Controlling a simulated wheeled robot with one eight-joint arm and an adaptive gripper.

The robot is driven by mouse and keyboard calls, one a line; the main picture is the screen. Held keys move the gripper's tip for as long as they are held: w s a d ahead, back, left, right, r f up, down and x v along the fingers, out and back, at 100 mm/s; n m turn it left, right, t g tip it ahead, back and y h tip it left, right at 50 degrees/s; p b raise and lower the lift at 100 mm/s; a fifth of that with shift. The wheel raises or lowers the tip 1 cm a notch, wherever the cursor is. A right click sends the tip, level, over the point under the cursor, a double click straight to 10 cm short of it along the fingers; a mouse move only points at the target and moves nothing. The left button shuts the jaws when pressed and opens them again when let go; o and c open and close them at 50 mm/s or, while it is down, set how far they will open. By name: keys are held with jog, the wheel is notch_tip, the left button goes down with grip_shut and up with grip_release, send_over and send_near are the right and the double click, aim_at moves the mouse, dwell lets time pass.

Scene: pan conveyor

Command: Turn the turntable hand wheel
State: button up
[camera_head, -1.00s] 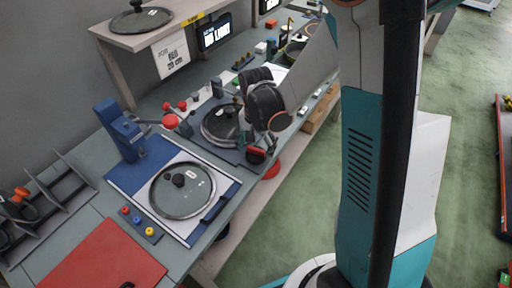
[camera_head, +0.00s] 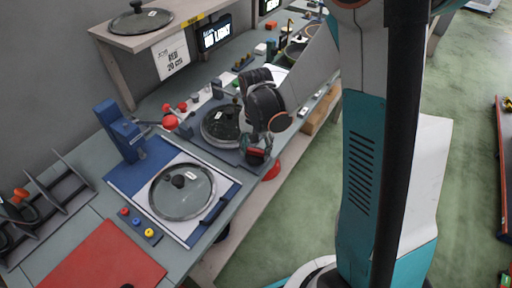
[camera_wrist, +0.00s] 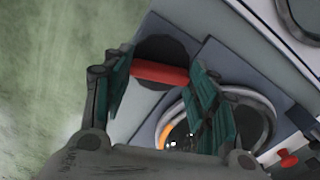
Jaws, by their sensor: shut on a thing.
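The hand wheel shows in the wrist view as a dark round disc (camera_wrist: 168,47) with a red bar (camera_wrist: 160,73) across it. My gripper (camera_wrist: 161,70) has its two teal-padded fingers on either side of the red bar, shut on it. In the head view the wheel (camera_head: 256,156) is a small dark and red piece at the bench's front edge, partly hidden by my gripper (camera_head: 255,147). The turntable (camera_head: 222,126) is behind it, with a glass lid on top. The lid's rim (camera_wrist: 266,103) also shows in the wrist view.
Another glass lid (camera_head: 182,190) lies on a blue-and-white board to the left, near a blue press (camera_head: 120,132). A red mat (camera_head: 103,260) lies in front. The green floor right of the bench is open.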

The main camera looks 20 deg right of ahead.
jog(key=n, duration=0.4)
jog(key=shift+b, duration=0.35)
jog(key=n, duration=0.4)
jog(key=n+b, duration=0.1)
jog(key=n, duration=0.3)
jog(key=shift+n, duration=2.2)
jog(key=o, duration=1.1)
jog(key=shift+c, duration=0.2)
